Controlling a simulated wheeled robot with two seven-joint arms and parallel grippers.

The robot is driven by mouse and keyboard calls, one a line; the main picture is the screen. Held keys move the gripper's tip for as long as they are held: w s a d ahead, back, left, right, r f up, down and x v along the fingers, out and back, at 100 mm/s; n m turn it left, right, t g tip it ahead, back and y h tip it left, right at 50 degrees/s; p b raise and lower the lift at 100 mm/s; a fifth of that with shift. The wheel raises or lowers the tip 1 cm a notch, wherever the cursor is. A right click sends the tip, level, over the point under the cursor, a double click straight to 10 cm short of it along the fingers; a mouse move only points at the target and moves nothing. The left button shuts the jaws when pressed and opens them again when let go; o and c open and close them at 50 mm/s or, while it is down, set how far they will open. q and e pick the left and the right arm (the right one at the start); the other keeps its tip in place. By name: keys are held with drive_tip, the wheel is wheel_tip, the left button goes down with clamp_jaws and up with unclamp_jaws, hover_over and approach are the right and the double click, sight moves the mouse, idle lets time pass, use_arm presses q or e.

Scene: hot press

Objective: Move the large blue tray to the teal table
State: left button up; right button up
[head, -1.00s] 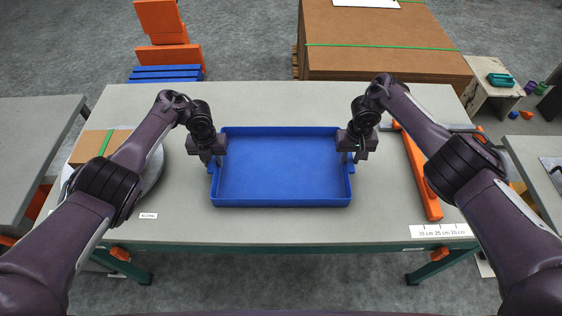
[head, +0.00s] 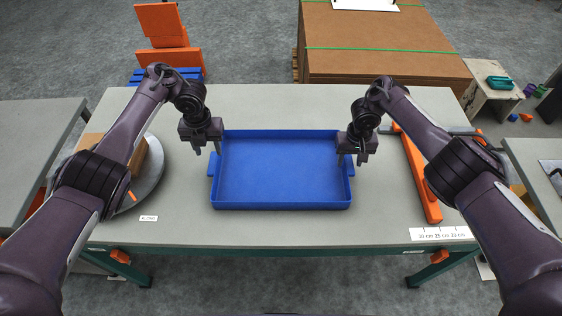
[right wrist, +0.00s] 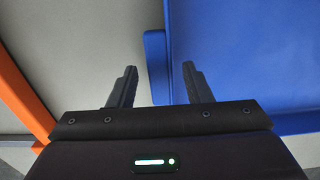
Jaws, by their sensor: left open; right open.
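The large blue tray (head: 280,205) lies flat and empty on the grey top of the table with teal legs (head: 250,232). My left gripper (head: 207,150) is open and empty, raised above the tray's upper left side and apart from its left handle. My right gripper (head: 350,159) is open at the tray's right handle. In the right wrist view, the handle (right wrist: 156,65) shows between the two spread fingers, with the tray floor (right wrist: 250,55) to the right. Whether a finger touches the tray, I cannot tell.
A round grey plate with a brown box (head: 140,158) sits to the left on the table. An orange-framed item (head: 418,180) lies right of the tray. A ruler label (head: 440,232) is at the front right. The tabletop in front of the tray is clear.

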use_arm(q)
drive_tip(key=shift+r, duration=0.1)
use_arm(e)
drive_tip(key=r, duration=0.6)
drive_tip(key=shift+w+r, duration=0.25)
drive_tip(key=shift+r, duration=0.05)
drive_tip(key=shift+s+r, duration=0.15)
drive_tip(key=shift+r, duration=0.2)
use_arm(q)
drive_tip(key=shift+s, duration=0.1)
use_arm(e)
drive_tip(key=shift+s, duration=0.15)
